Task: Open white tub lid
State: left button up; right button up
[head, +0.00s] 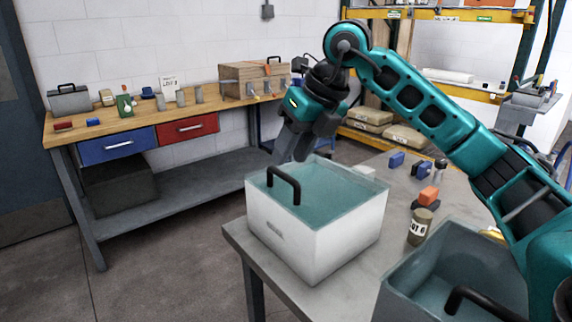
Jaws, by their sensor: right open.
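The white tub (315,240) stands on the grey table, near its left corner. Its top shows a teal, glassy surface (325,195); I cannot tell clearly how much of this is lid and how much is inside wall. A black arched handle (284,186) stands upright at the left side of the top. My right gripper (290,156) is open and empty, fingers pointing down, above and behind the handle near the tub's far left rim. It appears apart from the handle. My left gripper is out of view.
A second tub (415,270) with a black handle stands at the front right, under my right arm. A wooden workbench (190,112) stands behind, left.

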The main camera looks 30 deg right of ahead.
aim_at(281, 171)
jog(key=shift+x, duration=1.7)
grip_shut()
